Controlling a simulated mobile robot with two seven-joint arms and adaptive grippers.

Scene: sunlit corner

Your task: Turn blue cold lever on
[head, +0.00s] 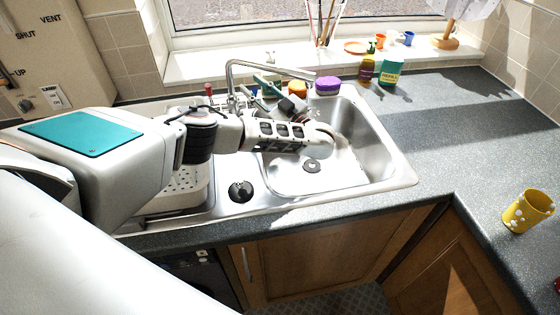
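The chrome tap (231,85) stands behind the sink, with its spout arching to the right. A small red-topped part (208,90) stands left of the tap's base and looks like the hot lever. I cannot make out the blue cold lever; my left arm and gripper cover much of the area right of the tap's base. My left gripper (268,88) is small and dark here, beside the tap under its spout. Whether its fingers are open or touch anything is too unclear to tell. My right gripper is out of view.
The steel sink (392,163) lies under my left arm. A purple-topped sponge-like item (328,84) and an orange one (298,88) sit behind it. Bottles (390,71) stand by the windowsill. A yellow cup (527,211) stands on the right counter, which is mostly clear.

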